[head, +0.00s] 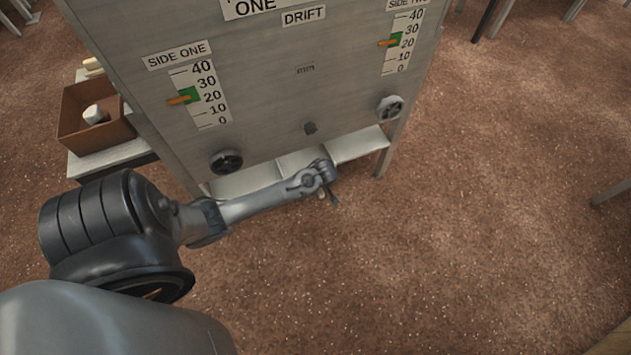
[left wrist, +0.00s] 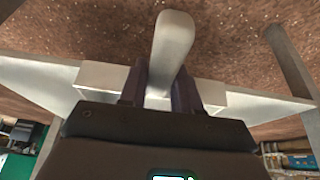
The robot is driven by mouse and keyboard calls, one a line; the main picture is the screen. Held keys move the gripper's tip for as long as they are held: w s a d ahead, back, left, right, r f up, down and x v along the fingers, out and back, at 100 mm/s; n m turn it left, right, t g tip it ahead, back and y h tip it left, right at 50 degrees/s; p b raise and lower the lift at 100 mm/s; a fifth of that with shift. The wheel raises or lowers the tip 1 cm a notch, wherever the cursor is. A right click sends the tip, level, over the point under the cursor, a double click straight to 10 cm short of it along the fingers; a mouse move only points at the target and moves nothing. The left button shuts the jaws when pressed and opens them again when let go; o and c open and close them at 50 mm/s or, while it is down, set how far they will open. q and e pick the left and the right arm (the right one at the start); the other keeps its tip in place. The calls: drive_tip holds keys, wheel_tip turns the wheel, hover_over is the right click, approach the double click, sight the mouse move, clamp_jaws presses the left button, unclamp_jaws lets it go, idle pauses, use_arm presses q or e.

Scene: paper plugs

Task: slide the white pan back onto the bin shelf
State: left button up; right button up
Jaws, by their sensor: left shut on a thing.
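The white pan (head: 300,160) is in the middle of the pale bin shelf (head: 358,146), low under the grey cabinet, partly hidden by my arm in the head view. In the left wrist view the pan (left wrist: 103,76) shows as a pale block on both sides of my fingers, with the shelf (left wrist: 40,82) spreading out to the sides. A pale, rounded handle (left wrist: 172,45) stands out between the fingers. My left gripper (left wrist: 160,88) is shut on this handle; in the head view the gripper (head: 329,195) is small at the shelf's front. My right gripper is not in view.
A brown box (head: 95,115) with a white piece stands on a side table at the left. The brown carpet (head: 430,250) in front is clear.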

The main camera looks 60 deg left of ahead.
use_arm(q)
drive_tip(key=shift+a, duration=0.1)
drive_tip(key=o, duration=1.1)
